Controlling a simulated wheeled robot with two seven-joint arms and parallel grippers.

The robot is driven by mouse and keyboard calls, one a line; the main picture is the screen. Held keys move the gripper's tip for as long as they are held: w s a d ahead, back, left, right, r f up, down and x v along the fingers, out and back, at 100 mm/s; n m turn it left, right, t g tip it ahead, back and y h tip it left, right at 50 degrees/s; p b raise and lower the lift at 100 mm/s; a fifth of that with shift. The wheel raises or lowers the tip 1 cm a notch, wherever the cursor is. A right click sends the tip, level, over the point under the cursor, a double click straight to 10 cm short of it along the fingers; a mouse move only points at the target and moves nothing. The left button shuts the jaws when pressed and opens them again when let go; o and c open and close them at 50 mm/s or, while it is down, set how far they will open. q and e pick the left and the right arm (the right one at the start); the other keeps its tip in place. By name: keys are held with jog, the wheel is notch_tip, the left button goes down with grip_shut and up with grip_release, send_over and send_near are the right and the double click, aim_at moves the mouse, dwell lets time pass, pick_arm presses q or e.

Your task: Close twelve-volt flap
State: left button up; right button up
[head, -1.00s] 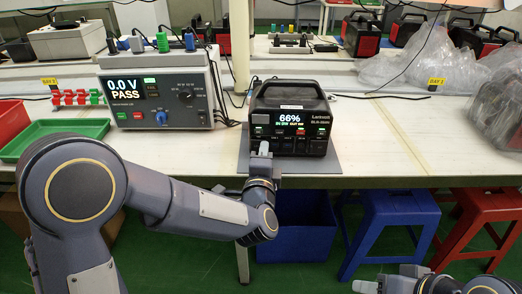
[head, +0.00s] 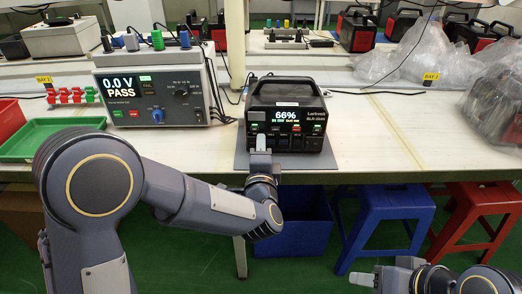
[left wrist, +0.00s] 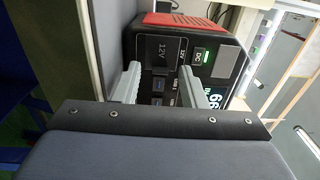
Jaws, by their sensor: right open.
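The black power station (head: 287,98) stands on a grey mat on the bench, its screen reading 66%. In the left wrist view its front panel (left wrist: 205,42) is seen sideways, close up. A dark square flap marked 12V (left wrist: 163,50) shows there, beyond and between the fingers. It looks nearly flat against the panel; I cannot tell whether it is fully shut. My left gripper (head: 260,145) is in front of the panel's lower left. Its two fingers (left wrist: 160,87) are apart with nothing visible between them. My right gripper (head: 364,279) is low at right, away from the bench.
A grey tester (head: 157,88) reading 0.0 V PASS stands left of the station. A green tray (head: 50,140) lies at the bench's left. Clear plastic bags (head: 385,68) lie behind right. Blue (head: 385,205) and red (head: 475,215) stools stand below.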

pick_arm(q)
jog(key=s+p, duration=0.1)
jog(key=s, duration=0.7)
jog(key=shift+w, duration=0.1)
